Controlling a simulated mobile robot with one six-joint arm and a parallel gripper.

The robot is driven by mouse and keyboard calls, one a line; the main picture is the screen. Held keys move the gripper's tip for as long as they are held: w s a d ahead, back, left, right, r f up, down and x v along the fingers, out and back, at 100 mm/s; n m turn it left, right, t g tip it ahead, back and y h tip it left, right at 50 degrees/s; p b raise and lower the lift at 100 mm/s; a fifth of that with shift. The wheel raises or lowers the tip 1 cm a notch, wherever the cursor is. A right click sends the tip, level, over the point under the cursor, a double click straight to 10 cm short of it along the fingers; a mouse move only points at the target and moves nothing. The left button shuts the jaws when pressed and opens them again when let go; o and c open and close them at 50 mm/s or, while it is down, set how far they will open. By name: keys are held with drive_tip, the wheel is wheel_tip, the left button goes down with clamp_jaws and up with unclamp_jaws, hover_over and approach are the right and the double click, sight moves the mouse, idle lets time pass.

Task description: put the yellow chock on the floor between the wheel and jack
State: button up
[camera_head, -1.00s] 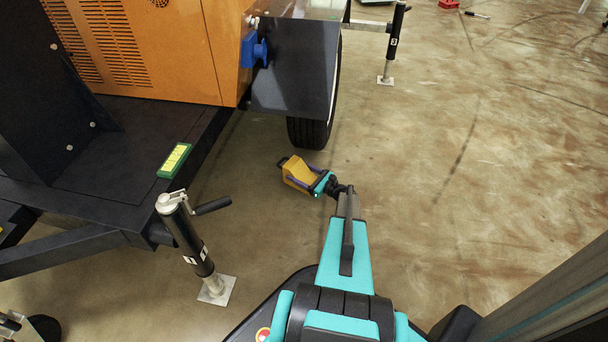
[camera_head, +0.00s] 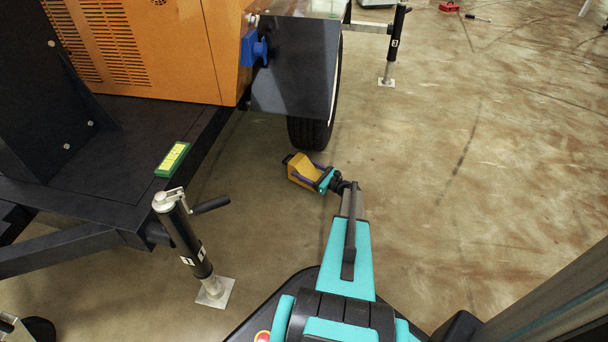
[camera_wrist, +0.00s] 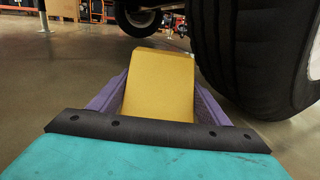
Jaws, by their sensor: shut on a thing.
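The yellow chock (camera_head: 302,170) is held in my gripper (camera_head: 317,178), in front of the black wheel (camera_head: 309,134) under the trailer's fender. In the wrist view the chock (camera_wrist: 159,85) sits between the purple fingers, and the tyre (camera_wrist: 245,55) is close on its right. A gap of floor shows between chock and tyre in the head view. The chock is low, but I cannot tell whether it touches the floor. The near jack (camera_head: 190,240), black with a crank handle, stands on a square plate at lower left of the chock.
The trailer's dark frame (camera_head: 100,190) runs along the left, with a green and yellow level-like block (camera_head: 172,159) on it. A second jack (camera_head: 391,50) stands beyond the wheel.

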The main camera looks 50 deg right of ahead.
sight(316, 178)
drive_tip(key=shift+f+b, duration=0.5)
drive_tip(key=shift+f, duration=0.5)
drive_tip(key=o, duration=1.7)
drive_tip(key=shift+f, duration=0.15)
drive_tip(key=shift+c, duration=0.2)
drive_tip(key=shift+s+d, duration=0.15)
drive_tip(key=shift+s, duration=0.3)
drive_tip(key=s+p, duration=0.1)
drive_tip(key=s, duration=0.2)
drive_tip(key=s+d+p, duration=0.1)
drive_tip(key=s, duration=0.3)
drive_tip(key=s+p, duration=0.2)
drive_tip(key=s, duration=0.2)
drive_tip(key=shift+d, duration=0.35)
